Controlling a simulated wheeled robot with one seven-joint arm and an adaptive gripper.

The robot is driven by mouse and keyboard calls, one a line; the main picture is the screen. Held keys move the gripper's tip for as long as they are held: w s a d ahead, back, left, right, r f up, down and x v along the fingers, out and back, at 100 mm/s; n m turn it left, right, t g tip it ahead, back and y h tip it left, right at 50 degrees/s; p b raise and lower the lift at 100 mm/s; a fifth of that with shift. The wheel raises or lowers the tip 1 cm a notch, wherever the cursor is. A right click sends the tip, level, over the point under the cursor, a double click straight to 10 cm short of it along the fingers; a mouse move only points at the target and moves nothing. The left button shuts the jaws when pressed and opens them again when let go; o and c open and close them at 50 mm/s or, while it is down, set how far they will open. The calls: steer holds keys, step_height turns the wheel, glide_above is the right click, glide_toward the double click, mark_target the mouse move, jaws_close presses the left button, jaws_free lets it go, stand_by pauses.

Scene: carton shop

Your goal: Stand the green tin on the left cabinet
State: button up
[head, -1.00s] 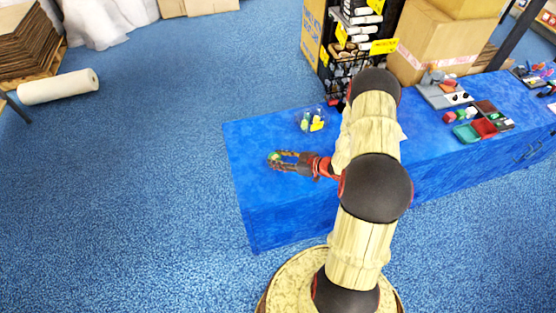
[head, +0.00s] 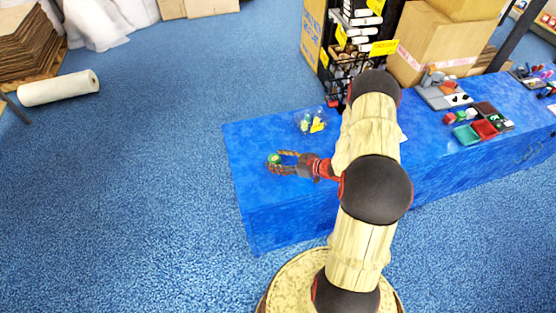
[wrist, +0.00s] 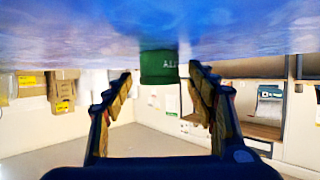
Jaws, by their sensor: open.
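The green tin (head: 273,158) stands on the left end of the blue-topped cabinet (head: 250,190). In the wrist view the tin (wrist: 159,67) meets the blue surface, which fills the top of that picture. My gripper (head: 282,161) is open, low over the cabinet, just right of the tin. In the wrist view its two fingers (wrist: 160,72) are spread either side of the tin near their tips, with gaps between them and it.
A clear container with a yellow label (head: 311,121) stands behind the tin on the cabinet. Farther right are a red tray (head: 484,129), a teal tray (head: 466,134) and small items. A black rack (head: 352,45) and cartons (head: 436,45) stand behind. The cabinet's front left is bare.

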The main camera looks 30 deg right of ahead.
steer(key=shift+s+d+r, duration=0.1)
steer(key=shift+s+r, duration=0.05)
steer(key=shift+r, duration=0.1)
steer(key=p+v, duration=0.3)
steer(key=v, duration=0.8)
steer(key=shift+s+d+r, duration=0.1)
steer(key=shift+d, duration=0.1)
steer(key=w+d+r+g+h, duration=0.2)
steer(key=w+d+r+h, duration=0.35)
steer(key=w+r, duration=0.5)
steer(key=s+a+r+m+h, duration=0.1)
steer(key=a+r+h, duration=0.1)
steer(key=r, duration=0.7)
steer(key=s+a+r+m+h, duration=0.1)
steer(key=a+r+m+h, duration=0.15)
steer(key=r, duration=0.65)
steer(key=s+a+r+m+g, duration=0.2)
steer(key=s+a+r, duration=0.6)
steer(key=s+a+r+g+y, duration=0.2)
steer(key=s+a+y, duration=0.1)
steer(key=s+a, duration=1.3)
steer(key=shift+s+a+y, duration=0.3)
steer(key=shift+s+a, duration=0.05)
steer(key=shift+s, duration=0.65)
